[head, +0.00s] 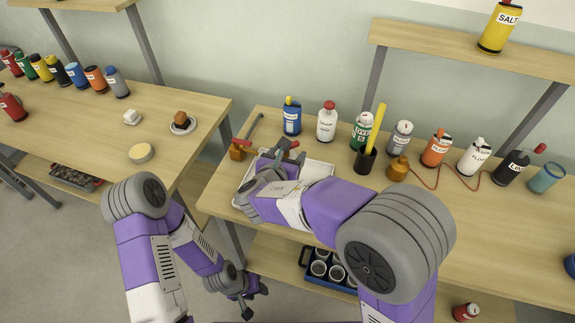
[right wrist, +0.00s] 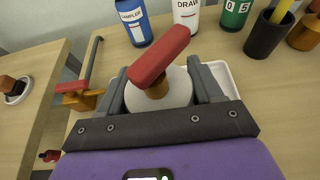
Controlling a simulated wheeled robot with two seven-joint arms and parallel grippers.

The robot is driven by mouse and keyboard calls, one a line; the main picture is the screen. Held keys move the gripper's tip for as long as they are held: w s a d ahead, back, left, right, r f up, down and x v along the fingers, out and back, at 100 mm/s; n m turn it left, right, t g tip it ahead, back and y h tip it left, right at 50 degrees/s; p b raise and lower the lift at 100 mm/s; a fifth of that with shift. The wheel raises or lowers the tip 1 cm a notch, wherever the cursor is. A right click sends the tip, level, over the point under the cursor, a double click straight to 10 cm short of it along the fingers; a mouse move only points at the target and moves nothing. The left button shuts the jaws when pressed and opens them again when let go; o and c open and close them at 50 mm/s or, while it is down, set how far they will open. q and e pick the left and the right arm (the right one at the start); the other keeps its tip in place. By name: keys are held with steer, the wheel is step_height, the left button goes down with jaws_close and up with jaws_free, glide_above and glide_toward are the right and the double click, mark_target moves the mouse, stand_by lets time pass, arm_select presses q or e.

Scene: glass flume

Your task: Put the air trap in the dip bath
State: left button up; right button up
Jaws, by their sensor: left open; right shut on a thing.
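My right gripper (head: 281,156) is shut on a white round-bodied piece with a brass stem and red lever (right wrist: 158,85), which looks like the air trap. The fingers grip it from both sides in the right wrist view. It is over a shallow white tray (head: 318,169), probably the dip bath, on the right bench. My gripper and arm hide much of the tray, and I cannot tell whether the piece touches it. My left gripper (head: 250,300) is open and empty, low beside the bench, over the floor.
A brass valve with a long grey bar (head: 240,152) lies left of the tray. Behind stand a blue sampler bottle (head: 292,117), a white bottle (head: 326,122) and a green bottle (head: 361,131). A black cup (head: 365,161) stands to the right. A gap separates the left bench (head: 185,108).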

steer(key=shift+w+f+b, duration=0.1)
steer(key=shift+f+b, duration=0.2)
steer(key=shift+f, duration=0.9)
steer(key=shift+f, duration=0.1)
steer(key=shift+f, duration=0.15)
steer(key=o, duration=1.2)
steer(key=shift+c, duration=0.2)
steer(key=shift+r, duration=0.2)
steer(key=shift+s+a+r, duration=0.1)
steer(key=shift+s+r, duration=0.1)
steer(key=p+v, duration=0.3)
steer(key=v, duration=0.8)
steer(key=shift+s, duration=0.35)
